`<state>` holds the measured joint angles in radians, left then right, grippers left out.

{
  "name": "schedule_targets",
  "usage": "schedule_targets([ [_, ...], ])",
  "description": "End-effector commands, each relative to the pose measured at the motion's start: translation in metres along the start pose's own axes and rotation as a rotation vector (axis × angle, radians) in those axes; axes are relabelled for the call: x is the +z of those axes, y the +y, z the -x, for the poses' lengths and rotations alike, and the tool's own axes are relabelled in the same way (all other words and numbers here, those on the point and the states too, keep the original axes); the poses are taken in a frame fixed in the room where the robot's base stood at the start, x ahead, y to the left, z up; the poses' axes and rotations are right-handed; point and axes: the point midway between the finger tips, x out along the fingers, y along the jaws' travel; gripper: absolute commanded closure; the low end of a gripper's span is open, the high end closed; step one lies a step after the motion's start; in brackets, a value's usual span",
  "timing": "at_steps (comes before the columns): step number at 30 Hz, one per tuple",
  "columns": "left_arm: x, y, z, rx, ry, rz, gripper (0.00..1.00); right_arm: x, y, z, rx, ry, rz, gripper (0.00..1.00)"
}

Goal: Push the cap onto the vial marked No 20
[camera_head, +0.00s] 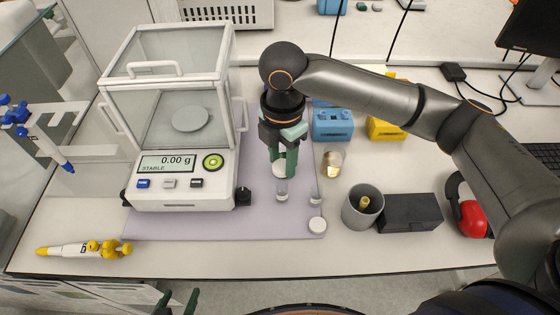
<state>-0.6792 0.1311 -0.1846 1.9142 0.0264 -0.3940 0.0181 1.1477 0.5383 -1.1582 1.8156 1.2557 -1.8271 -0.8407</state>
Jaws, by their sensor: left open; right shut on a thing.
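My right gripper (285,162) points down over the lilac mat (225,222), its green fingers shut on a white cap (279,171). A small clear vial (282,190) stands on the mat just below the cap; I cannot tell whether the two touch. A second small vial (315,198) stands to its right, and a white round cap (317,225) lies near the mat's front right corner. Any number marks on the vials are too small to read. My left gripper (178,301) shows only its fingertips at the bottom edge, open and empty, away from the vials.
A glass-walled balance (185,160) reading 0.00 g stands left of the vials. To the right are a small beaker (332,161), a grey cup (362,208), a black box (410,213), and blue (332,125) and yellow (384,130) racks. A pipette (85,249) lies front left.

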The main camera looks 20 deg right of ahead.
Motion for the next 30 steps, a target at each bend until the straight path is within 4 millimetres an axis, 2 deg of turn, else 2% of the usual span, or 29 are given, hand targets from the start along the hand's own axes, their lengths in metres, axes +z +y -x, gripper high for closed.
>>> schedule_targets([
  [11, 0.006, -0.001, -0.006, 0.000, 0.000, 0.000, 0.28, 0.003, 0.002, -0.007, 0.002, 0.000, 0.043, 1.00],
  [28, 0.046, -0.004, -0.042, -0.001, 0.000, 0.000, 0.28, 0.003, 0.001, -0.046, 0.003, 0.000, 0.042, 1.00],
  [30, 0.044, -0.004, -0.040, -0.001, -0.002, 0.000, 0.28, 0.003, 0.001, -0.048, 0.000, 0.000, 0.041, 1.00],
])
